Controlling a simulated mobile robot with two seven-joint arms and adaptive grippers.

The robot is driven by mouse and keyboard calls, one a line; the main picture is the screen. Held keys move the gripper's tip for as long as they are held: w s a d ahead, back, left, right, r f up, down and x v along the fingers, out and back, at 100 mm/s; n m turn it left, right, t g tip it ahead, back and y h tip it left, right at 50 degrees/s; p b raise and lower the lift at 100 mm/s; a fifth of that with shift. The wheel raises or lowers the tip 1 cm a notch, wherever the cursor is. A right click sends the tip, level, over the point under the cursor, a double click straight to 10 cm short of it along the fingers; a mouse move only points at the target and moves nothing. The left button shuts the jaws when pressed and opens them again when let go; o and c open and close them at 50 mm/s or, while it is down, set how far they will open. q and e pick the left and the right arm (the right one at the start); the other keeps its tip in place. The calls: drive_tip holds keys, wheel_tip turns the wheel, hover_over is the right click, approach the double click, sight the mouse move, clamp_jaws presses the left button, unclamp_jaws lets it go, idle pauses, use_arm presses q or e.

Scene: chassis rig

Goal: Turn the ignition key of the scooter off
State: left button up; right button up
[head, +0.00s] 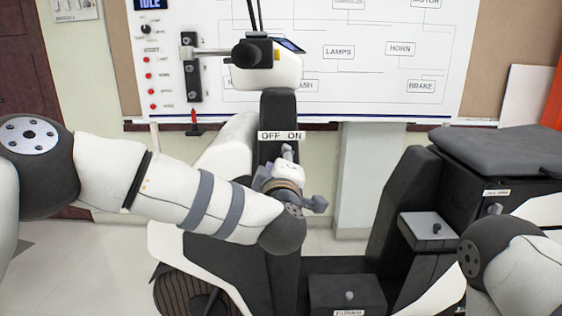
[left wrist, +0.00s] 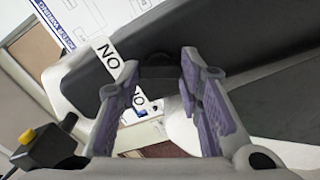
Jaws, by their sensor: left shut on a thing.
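The scooter is black and white; its dark front column (head: 278,108) stands in the middle of the head view. A white OFF ON label (head: 281,135) sits across the column. My left gripper (head: 288,155) is at the column just below this label. In the left wrist view its two purple-padded fingers (left wrist: 157,72) are on either side of a dark rounded piece, the ignition key (left wrist: 157,60), and are shut on it. The label (left wrist: 107,63) is partly covered by a finger there. The gripper hides the key in the head view, so its angle cannot be told. My right gripper is out of view.
The scooter's handlebar (head: 253,52) and white headset are above the label. A black box with a knob (head: 348,294) is low in front, and a grey seat (head: 500,150) is at right. A diagram board (head: 400,70) stands behind.

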use_arm(q)
drive_tip(key=n, duration=0.4)
drive_tip(key=shift+n, duration=0.4)
idle(0.4)
drive_tip(key=o, duration=1.2)
drive_tip(key=shift+d, duration=0.1)
drive_tip(key=shift+c, duration=0.2)
drive_tip(key=s, duration=1.2)
drive_tip(key=shift+f, duration=0.1)
